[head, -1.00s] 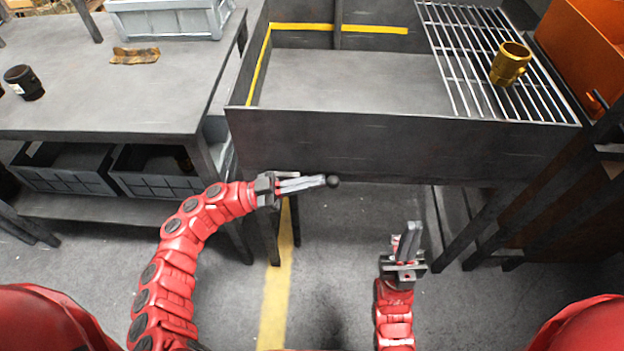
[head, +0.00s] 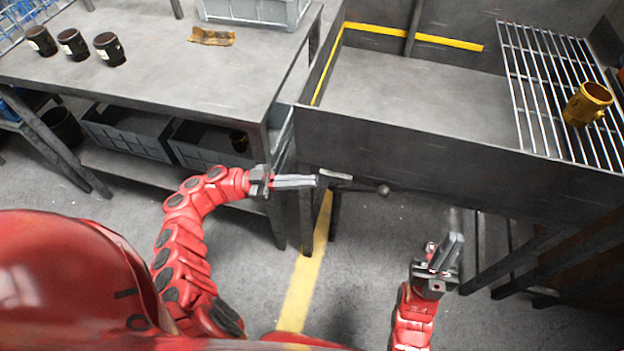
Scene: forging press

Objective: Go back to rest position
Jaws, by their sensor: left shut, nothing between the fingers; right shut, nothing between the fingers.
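My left gripper (head: 312,181) is at the end of the red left arm, in front of the dark metal bin's front wall. It is shut and empty, and points to the right. A thin rod with a dark ball end (head: 383,190) shows just past its fingertips; I cannot tell whether they touch. My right gripper (head: 455,240) is lower and further right, above the floor. It is shut and empty, and points up. Both grippers are apart from the parts on the tables.
A grey table (head: 150,70) at the left holds several dark cylindrical parts and a brown rag (head: 212,37). The metal bin (head: 420,100) has a grille (head: 540,75) with a gold fitting (head: 587,104) on it. Crates (head: 125,132) sit under the table. The floor between is open.

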